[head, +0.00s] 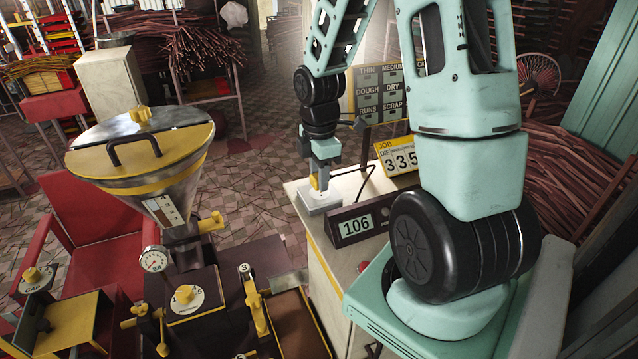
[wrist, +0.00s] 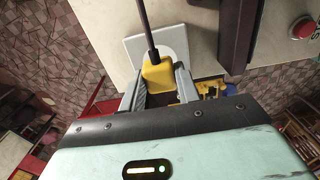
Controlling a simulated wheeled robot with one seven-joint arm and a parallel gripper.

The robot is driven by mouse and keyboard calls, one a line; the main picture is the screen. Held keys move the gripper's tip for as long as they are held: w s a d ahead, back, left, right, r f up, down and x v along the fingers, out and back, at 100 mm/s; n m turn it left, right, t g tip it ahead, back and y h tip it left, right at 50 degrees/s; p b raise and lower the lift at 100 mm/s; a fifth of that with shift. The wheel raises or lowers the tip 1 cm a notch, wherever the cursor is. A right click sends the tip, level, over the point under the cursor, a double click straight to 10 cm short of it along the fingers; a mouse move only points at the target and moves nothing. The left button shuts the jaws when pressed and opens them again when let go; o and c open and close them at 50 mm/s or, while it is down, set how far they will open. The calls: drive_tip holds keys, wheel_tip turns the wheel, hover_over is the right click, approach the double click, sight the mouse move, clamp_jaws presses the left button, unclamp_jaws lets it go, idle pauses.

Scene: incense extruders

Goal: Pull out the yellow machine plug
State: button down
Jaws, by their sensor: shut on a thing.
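The yellow plug (wrist: 157,72) sits between the two grey fingers of my gripper (wrist: 159,80) in the wrist view, with a black cord running from it. In the head view, my gripper (head: 321,180) points down and is shut on the plug (head: 315,183), of which only a small yellow part shows. The white socket block (head: 319,201) is directly below, on the pale cabinet top; it also shows behind the plug in the wrist view (wrist: 135,48). I cannot tell whether the plug's pins are in the socket.
A dark display reading 106 (head: 356,225) stands close in front of the socket block. A job sign (head: 400,155) and a label board (head: 381,92) are behind. The machine with the steel hopper (head: 145,180) stands at left. A red button (wrist: 303,27) shows in the wrist view.

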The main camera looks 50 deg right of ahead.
drive_tip(key=shift+r+p, duration=2.05)
